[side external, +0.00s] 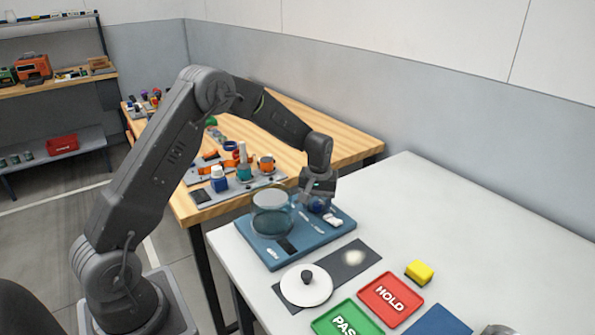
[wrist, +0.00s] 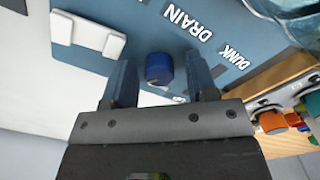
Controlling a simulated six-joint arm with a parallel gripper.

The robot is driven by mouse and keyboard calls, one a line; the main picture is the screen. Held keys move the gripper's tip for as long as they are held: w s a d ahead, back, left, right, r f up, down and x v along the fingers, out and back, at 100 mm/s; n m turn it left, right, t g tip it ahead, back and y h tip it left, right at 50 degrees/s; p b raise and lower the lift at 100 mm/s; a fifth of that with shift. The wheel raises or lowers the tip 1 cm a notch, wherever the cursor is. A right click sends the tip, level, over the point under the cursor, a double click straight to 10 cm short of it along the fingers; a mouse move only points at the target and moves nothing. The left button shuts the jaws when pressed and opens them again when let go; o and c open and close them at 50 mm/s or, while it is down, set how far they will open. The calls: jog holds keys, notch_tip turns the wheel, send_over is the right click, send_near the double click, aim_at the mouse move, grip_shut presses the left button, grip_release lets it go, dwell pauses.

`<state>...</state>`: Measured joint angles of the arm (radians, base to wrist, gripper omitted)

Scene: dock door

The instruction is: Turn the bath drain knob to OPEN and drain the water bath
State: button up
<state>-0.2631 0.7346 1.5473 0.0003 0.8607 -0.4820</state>
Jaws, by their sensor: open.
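The drain knob (wrist: 158,69) is a blue cylinder on the blue bath station, beside the white word DRAIN. In the wrist view my gripper (wrist: 162,75) is open, with one finger on each side of the knob; I cannot tell whether they touch it. In the side view my gripper (side external: 318,200) is low over the right part of the station and mostly hides the knob. The water bath (side external: 272,221) is a round clear vessel on the station (side external: 283,258). Its edge shows in the wrist view (wrist: 290,12). The knob's setting and the water level are unclear.
A white block (wrist: 88,35) sits beside the knob. A white disc with a dark knob (side external: 306,287), a dark mat (side external: 352,257), a green PASS tray (side external: 345,318), a red HOLD tray (side external: 390,296) and a yellow block (side external: 420,272) lie nearby. The white table's back right is clear.

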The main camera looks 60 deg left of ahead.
jog(key=n, duration=0.3)
jog(key=shift+r, duration=0.1)
notch_tip(320, 180, up, 14)
jog(key=r, duration=0.1)
jog(key=s+d+r+m+t, duration=0.1)
jog(key=s+d+r, duration=0.3)
jog(key=s, duration=0.4)
jog(key=s+d+r+m+t, duration=0.2)
jog(key=s+d+r+m, duration=0.1)
jog(key=s, duration=0.5)
jog(key=shift+d+r, duration=0.9)
jog(key=shift+d, duration=0.25)
jog(key=shift+w, duration=0.1)
jog(key=n+g, duration=0.3)
jog(key=n, duration=1)
send_over(318, 203)
notch_tip(318, 203, down, 11)
notch_tip(318, 203, down, 13)
